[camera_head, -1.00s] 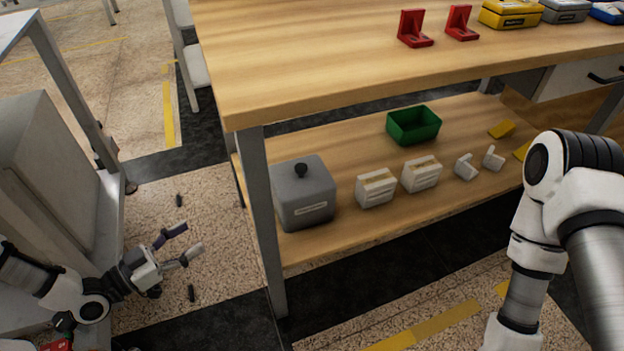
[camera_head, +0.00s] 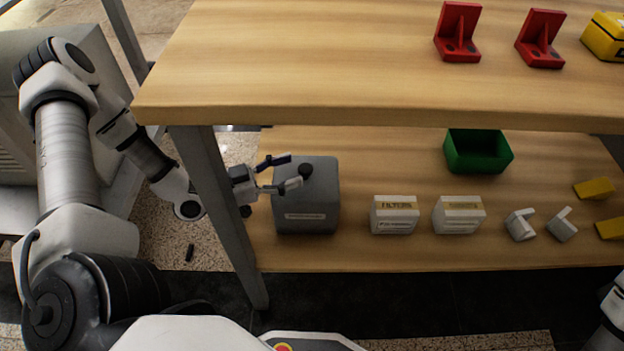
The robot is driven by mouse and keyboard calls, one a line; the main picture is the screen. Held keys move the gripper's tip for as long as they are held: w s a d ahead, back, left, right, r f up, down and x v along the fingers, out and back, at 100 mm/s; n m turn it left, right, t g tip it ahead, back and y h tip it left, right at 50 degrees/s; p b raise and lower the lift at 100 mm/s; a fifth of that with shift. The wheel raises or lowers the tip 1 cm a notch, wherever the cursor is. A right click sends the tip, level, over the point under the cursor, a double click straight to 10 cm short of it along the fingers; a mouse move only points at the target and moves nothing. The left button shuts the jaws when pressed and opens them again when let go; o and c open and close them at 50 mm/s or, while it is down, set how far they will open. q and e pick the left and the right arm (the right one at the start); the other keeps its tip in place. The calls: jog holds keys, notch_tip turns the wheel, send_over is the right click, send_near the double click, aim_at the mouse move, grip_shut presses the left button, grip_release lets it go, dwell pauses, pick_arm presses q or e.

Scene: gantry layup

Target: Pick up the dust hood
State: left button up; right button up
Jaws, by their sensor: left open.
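I cannot tell whether the fingers touch the hood.
The table leg (camera_head: 218,205) and tabletop edge (camera_head: 380,117) bound the shelf. Two white filter boxes (camera_head: 395,217) (camera_head: 459,216), a green bin (camera_head: 478,155), white brackets (camera_head: 521,225) and yellow wedges (camera_head: 594,188) lie to the right. Red brackets (camera_head: 458,35) stand on the tabletop.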

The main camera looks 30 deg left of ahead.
aim_at(299, 170)
pick_arm(q)
jog(key=b+x, duration=0.1)
jog(key=x, duration=0.1)
jog(key=b+x, duration=0.1)
jog(key=x, duration=0.1)
jog(key=shift+s+d+f+b, duration=0.1)
jog(key=shift+d+f+b, duration=0.2)
jog(key=shift+f, duration=0.1)
jog(key=shift+r, duration=0.2)
grip_shut()
pick_arm(e)
notch_tip(299, 170, down, 4)
jog(key=shift+r, duration=0.2)
